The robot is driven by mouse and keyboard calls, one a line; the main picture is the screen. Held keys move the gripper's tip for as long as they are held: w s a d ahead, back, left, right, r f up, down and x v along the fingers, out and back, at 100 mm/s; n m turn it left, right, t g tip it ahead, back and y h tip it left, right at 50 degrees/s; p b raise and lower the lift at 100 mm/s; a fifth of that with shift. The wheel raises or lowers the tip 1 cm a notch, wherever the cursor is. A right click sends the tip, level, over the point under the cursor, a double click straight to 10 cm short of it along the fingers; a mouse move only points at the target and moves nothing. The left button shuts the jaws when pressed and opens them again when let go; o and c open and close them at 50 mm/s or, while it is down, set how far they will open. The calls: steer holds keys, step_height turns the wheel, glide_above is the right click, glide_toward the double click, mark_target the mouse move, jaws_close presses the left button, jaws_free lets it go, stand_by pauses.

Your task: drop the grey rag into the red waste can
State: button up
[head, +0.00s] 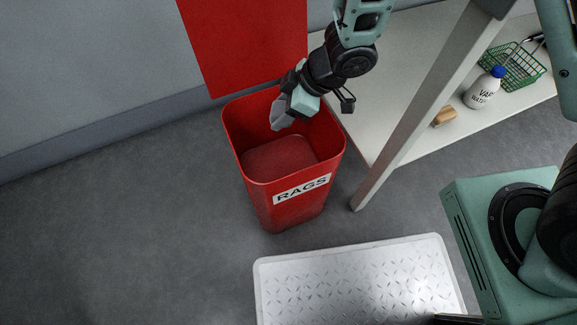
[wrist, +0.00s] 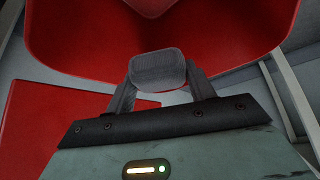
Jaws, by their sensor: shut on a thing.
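The red waste can (head: 290,200), labelled RAGS, stands on the floor left of the table leg with its top open. My gripper (head: 283,112) points down at the can's opening, near its back rim. It is shut on the grey rag (head: 280,118), a small grey piece. In the wrist view the grey rag (wrist: 157,69) sits between the two fingertips, with the red can (wrist: 235,40) around and behind it. The inside of the can shows bare red in the head view, though its far wall is partly hidden by my gripper.
A red panel (head: 245,45) is on the wall behind the can. A white shelf (head: 400,60) at the right holds a white bottle (head: 482,90), a green basket (head: 513,68) and a tan block (head: 444,116). A white treaded platform (head: 350,285) lies in front. The left floor is clear.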

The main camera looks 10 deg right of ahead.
steer(key=shift+f+b, duration=0.35)
steer(key=shift+f, duration=0.3)
steer(key=shift+r, duration=0.1)
steer(key=o, duration=1)
steer(key=shift+p+v, duration=1.95)
steer(key=shift+v, duration=1.8)
